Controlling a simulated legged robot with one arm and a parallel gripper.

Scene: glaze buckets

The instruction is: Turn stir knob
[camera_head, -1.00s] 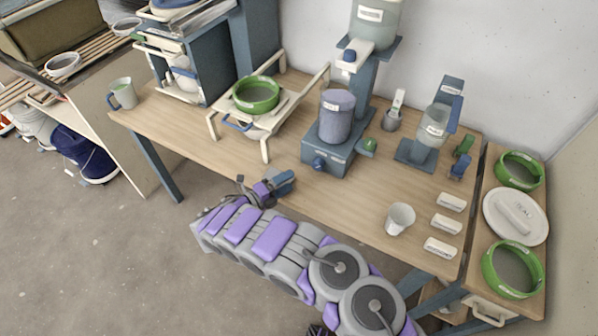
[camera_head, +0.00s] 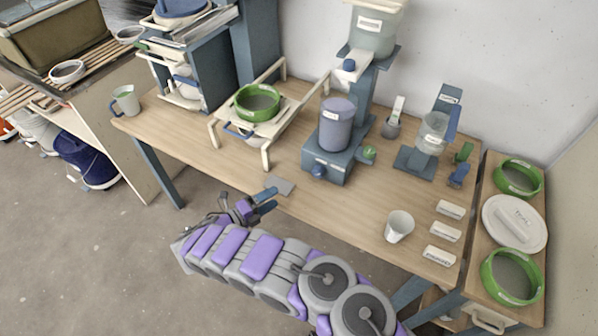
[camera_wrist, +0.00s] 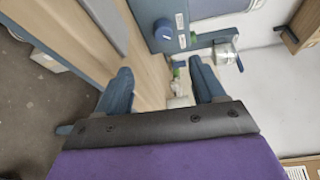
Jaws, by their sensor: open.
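A dark blue knob (camera_head: 318,171) sits on the front of the blue-grey stirrer base (camera_head: 338,165), which carries a lavender-grey bucket (camera_head: 336,125). The knob also shows in the wrist view (camera_wrist: 163,29), near the top and beyond the fingers. Its exact turn position is too small to read. My gripper (camera_head: 270,201) is at the table's front edge, left of and nearer than the knob, apart from it. In the wrist view the two blue-grey fingers (camera_wrist: 163,84) are spread wide with nothing held between them.
A white stand with a green-rimmed sieve (camera_head: 257,102) is left of the stirrer. A green knob (camera_head: 369,152) is right of it. A white cup (camera_head: 399,226) stands at the front right.

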